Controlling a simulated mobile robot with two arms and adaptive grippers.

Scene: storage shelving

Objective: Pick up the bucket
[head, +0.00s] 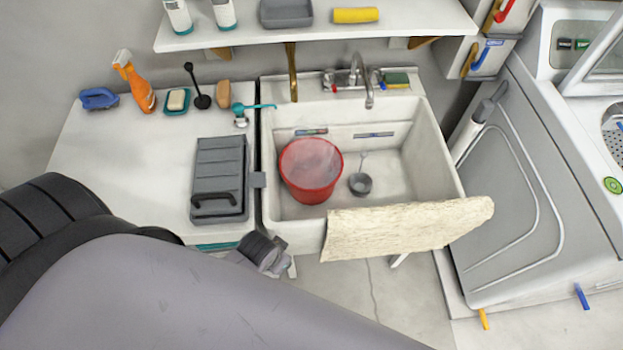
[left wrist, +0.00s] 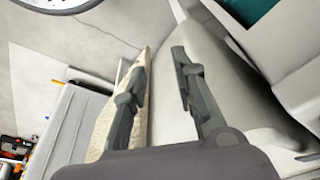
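The red bucket (head: 310,191) stands upright inside the white sink (head: 420,150), in the left part of the basin, in the head view. It holds something pale and translucent. My left gripper (left wrist: 157,75) is in the left wrist view with its two fingers apart and nothing held between them. The sink's pale front and the cream towel (left wrist: 108,125) show behind the fingers. The bucket is not recognisable in the left wrist view. In the head view my left arm covers the lower left, and the fingers are not clearly visible. My right gripper is not in view.
The towel (head: 400,229) hangs over the sink's front edge. A small grey pot (head: 361,184) lies right of the bucket. The faucet (head: 361,75) is behind. A grey case (head: 219,172) and a spray bottle (head: 137,85) are on the left counter. A washing machine (head: 530,190) stands right.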

